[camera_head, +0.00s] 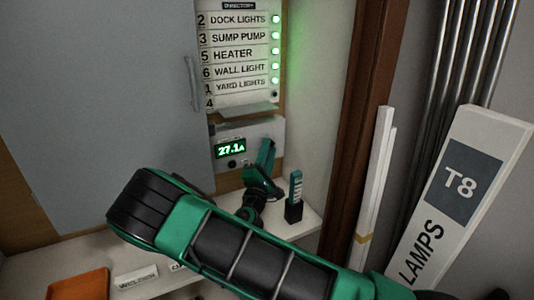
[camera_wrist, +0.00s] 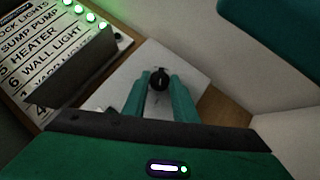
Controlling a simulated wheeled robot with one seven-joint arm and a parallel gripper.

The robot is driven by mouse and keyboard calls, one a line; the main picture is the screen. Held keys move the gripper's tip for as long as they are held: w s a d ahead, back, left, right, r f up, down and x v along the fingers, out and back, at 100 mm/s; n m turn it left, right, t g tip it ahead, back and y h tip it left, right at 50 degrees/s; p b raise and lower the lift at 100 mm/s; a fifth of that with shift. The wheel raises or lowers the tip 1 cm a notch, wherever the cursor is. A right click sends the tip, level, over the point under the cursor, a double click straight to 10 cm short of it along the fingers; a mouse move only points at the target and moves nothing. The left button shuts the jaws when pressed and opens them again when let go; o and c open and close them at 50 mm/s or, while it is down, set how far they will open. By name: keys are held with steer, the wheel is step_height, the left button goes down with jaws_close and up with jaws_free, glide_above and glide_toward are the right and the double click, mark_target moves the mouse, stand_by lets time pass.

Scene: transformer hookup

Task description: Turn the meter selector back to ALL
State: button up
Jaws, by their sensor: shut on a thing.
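The meter (camera_head: 280,128) is a pale box below the circuit directory, with a green display (camera_head: 230,148) reading 27.1 A. The meter selector (camera_wrist: 159,80) is a round black knob on the pale face, seen in the wrist view. My gripper (camera_wrist: 160,78) has its two green fingers on either side of the knob, shut on it. In the head view my gripper (camera_head: 267,148) is at the right part of the meter and hides the knob. The selector's markings and which position it points to cannot be read.
The directory panel (camera_head: 238,60) above lists several circuits with green lights; the lowest light is dark. A shelf (camera_head: 310,218) below holds an orange tray (camera_head: 80,286) and a small dark holder (camera_head: 294,211). A lamp carton (camera_head: 465,180) and white strips (camera_head: 372,185) stand at right.

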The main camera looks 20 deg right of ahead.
steer(key=shift+f, duration=0.15)
steer(key=o, duration=1)
steer(key=v, duration=1)
steer(key=shift+s+a+f, duration=0.15)
steer(key=shift+s+a, duration=0.05)
steer(key=shift+a, duration=0.05)
